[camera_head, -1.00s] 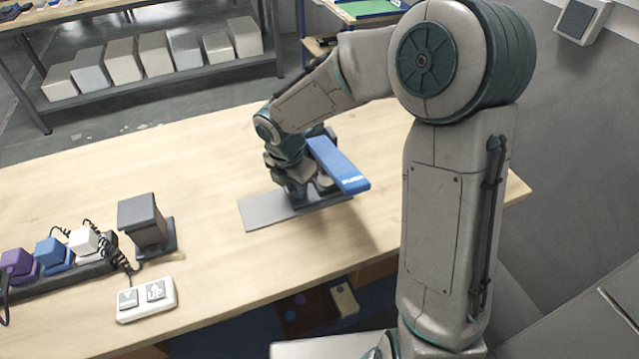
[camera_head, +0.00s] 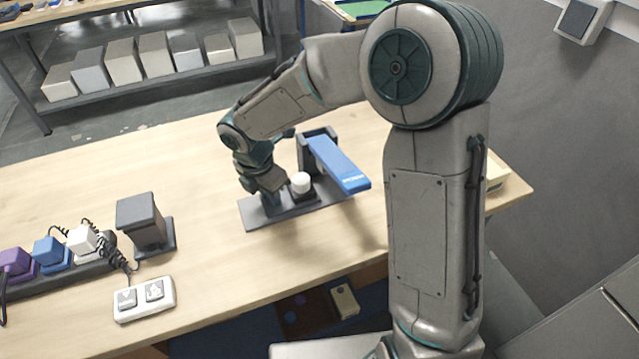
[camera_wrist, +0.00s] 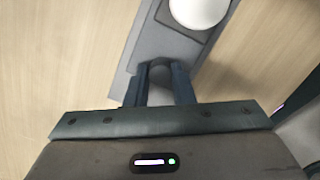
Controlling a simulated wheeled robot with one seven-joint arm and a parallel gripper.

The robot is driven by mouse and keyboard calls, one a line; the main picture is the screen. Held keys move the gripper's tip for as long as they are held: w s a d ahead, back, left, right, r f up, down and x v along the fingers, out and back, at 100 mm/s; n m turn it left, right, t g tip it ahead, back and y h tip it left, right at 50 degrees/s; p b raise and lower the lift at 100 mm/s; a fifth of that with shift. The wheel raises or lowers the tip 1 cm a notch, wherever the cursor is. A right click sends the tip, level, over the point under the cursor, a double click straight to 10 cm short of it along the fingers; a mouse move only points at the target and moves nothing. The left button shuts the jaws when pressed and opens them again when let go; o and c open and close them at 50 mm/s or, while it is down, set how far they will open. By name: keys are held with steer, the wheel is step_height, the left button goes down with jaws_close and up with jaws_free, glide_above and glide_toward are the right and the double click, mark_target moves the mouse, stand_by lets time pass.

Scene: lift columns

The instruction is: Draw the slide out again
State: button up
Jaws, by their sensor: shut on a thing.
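The fixture's dark grey base plate (camera_head: 256,216) lies on the table, with a blue-topped arm (camera_head: 338,163) reaching over its right part. The slide (camera_head: 306,197) sits on the plate and carries a white round piece (camera_head: 300,182), upright. The white piece stands to the left of the blue arm, clear of it in this view. My gripper (camera_head: 268,205) is at the left of the white piece, low over the plate. In the wrist view its two fingers are shut on the slide's rounded grey knob (camera_wrist: 160,73), just below the white piece (camera_wrist: 198,10).
A dark block on a stand (camera_head: 143,222), a white two-button switch box (camera_head: 145,299) and a power strip (camera_head: 60,278) with several plugs are at the left. The table between them and the fixture is clear. A shelf with several pale blocks stands behind.

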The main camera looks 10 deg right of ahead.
steer(key=shift+s+a, duration=0.25)
steer(key=shift+a, duration=0.7)
steer(key=shift+s+a, duration=0.25)
steer(key=shift+a, duration=0.65)
steer(key=o, duration=0.8)
steer(key=shift+c, duration=0.2)
steer(key=shift+d+r, duration=0.1)
step_height(320, 180, up, 6)
steer(key=p, duration=0.5)
steer(key=shift+p, duration=0.3)
